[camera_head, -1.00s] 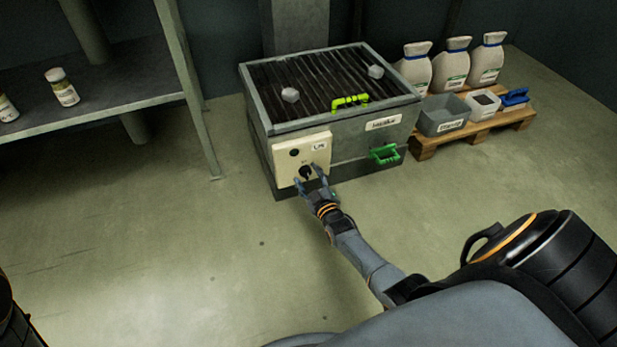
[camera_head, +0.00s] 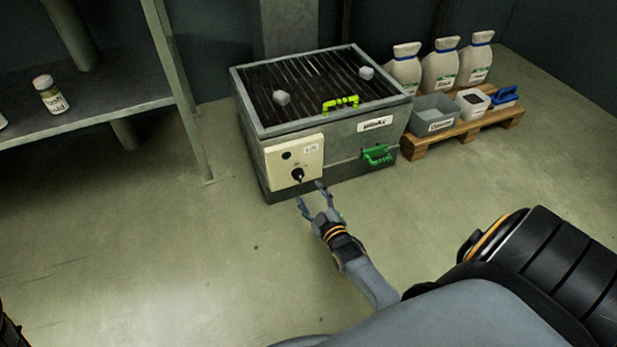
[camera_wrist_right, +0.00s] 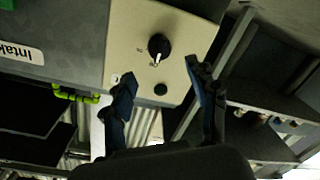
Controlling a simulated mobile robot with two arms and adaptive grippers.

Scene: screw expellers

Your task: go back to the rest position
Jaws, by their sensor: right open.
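My right gripper (camera_head: 312,193) is open and empty just in front of the machine's control panel, below the black knob (camera_head: 297,175). In the right wrist view its two fingers (camera_wrist_right: 165,88) stand apart with nothing between them, and the knob (camera_wrist_right: 158,47) shows beyond them on the cream panel (camera_wrist_right: 185,22). A gap shows between the fingertips and the panel (camera_head: 309,157) in the head view. My left gripper is not in view; only a dark bit of my body shows at the lower left edge.
The grey machine (camera_head: 333,133) has a slatted top with a yellow-green handle (camera_head: 341,104) and a green handle (camera_head: 377,154) on its front. A wooden pallet (camera_head: 418,146) with bags and bins stands right of it. A shelf (camera_head: 110,103) stands at left. The floor in front is clear.

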